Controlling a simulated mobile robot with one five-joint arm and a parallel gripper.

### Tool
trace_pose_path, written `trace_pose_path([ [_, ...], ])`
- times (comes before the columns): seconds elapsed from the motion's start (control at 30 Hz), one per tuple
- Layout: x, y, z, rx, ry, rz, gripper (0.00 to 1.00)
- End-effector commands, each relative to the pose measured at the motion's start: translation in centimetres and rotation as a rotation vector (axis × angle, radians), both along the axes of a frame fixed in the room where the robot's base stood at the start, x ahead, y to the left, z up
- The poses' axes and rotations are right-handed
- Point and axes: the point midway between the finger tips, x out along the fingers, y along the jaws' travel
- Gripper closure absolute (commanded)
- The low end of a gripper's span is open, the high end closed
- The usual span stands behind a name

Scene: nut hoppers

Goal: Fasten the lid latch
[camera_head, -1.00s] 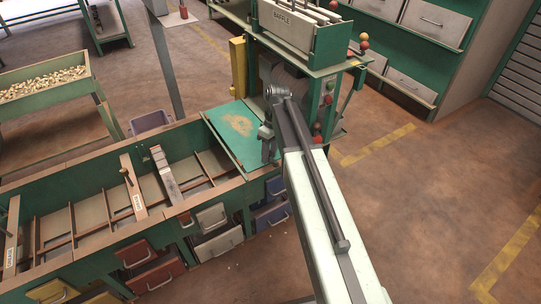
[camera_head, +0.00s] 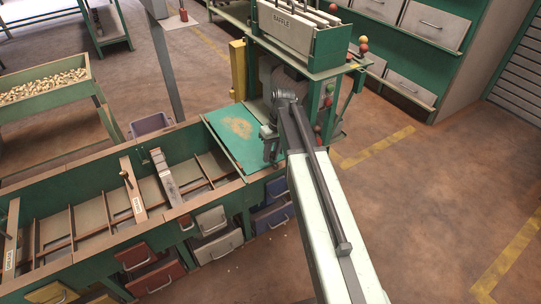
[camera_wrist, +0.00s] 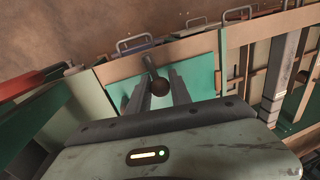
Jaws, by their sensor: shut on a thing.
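The green lid (camera_head: 232,130) with a worn tan patch lies over the right end of the long hopper bench. In the wrist view its teal surface (camera_wrist: 203,82) shows behind my fingers. My gripper (camera_head: 269,150) is low at the lid's right front corner. In the wrist view, my gripper (camera_wrist: 161,92) is shut on the lid latch (camera_wrist: 160,87), a dark round knob on a short stem by the wooden rim. The head view hides the latch behind my gripper, and I cannot tell there how the latch sits.
Open compartments with wooden dividers (camera_head: 95,212) lie left of the lid. A machine marked BAFFLE (camera_head: 300,35) stands close behind my arm, with coloured balls on its side. Drawers (camera_head: 218,245) with handles line the bench front. The floor at right (camera_head: 430,210) is clear.

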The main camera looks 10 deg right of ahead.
Motion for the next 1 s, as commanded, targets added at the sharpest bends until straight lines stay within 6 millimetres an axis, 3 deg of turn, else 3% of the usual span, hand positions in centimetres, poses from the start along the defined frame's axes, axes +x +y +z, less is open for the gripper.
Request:
trace_pose_path([
  [0.4, 0.1, -0.32, -0.02, 0.002, 0.001, -0.167, 1.0],
  [0.87, 0.2, -0.37, -0.01, 0.001, 0.0, -0.182, 1.0],
  [0.9, 0.21, -0.38, -0.01, 0.0, 0.0, -0.182, 0.69],
  [0.97, 0.21, -0.37, -0.01, 0.0, 0.0, -0.181, 0.54],
  [1.0, 0.21, -0.36, -0.01, 0.001, 0.0, -0.181, 0.54],
])
